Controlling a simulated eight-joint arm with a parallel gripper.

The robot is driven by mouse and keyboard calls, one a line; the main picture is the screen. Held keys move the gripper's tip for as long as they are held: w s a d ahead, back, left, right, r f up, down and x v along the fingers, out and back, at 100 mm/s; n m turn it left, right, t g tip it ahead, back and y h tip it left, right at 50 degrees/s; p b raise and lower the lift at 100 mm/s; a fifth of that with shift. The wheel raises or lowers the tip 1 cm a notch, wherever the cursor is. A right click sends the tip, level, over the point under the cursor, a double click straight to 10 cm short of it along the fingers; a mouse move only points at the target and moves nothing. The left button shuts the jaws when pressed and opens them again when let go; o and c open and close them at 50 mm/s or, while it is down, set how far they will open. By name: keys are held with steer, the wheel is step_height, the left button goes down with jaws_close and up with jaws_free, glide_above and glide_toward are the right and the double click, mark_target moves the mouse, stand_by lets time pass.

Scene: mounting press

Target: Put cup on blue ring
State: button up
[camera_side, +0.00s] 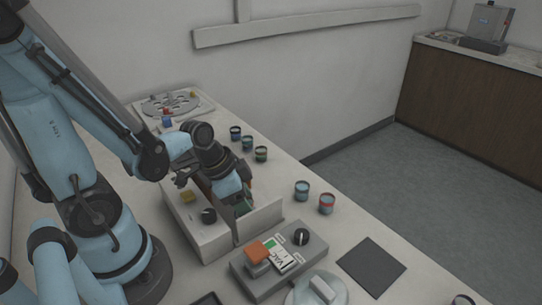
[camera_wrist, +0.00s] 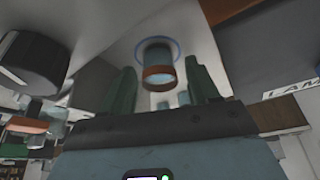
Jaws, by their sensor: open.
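In the wrist view a blue cup (camera_wrist: 158,66) with an orange-brown rim shows between the two fingers. Its far end sits within a blue ring (camera_wrist: 172,42) on a pale surface, and it looks upright there. My gripper (camera_wrist: 163,88) is open, with one green finger on each side of the cup and a visible gap to each. In the side view my gripper (camera_side: 242,206) reaches down into the open bay of the press (camera_side: 208,238). The cup and the ring are hidden there behind my gripper and the press walls.
Several cups stand on the bench: a row behind the press (camera_side: 247,143) and two to the right (camera_side: 302,190). A control box (camera_side: 278,264) with an orange-topped lever and a dial is in front. A dark mat (camera_side: 371,265) lies right. A disc fixture (camera_side: 170,104) is at the back.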

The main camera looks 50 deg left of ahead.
mark_target(233, 215)
steer(key=shift+r, duration=0.1)
steer(key=shift+v, duration=3.7)
steer(key=w+d+r+n+t+y, duration=0.1)
steer(key=w+r+n+t, duration=0.2)
steer(key=w+r+n, duration=0.1)
steer(key=shift+w+d+r+n+y, duration=0.3)
steer(key=shift+w+r+n+y, duration=0.1)
steer(key=shift+w, duration=0.2)
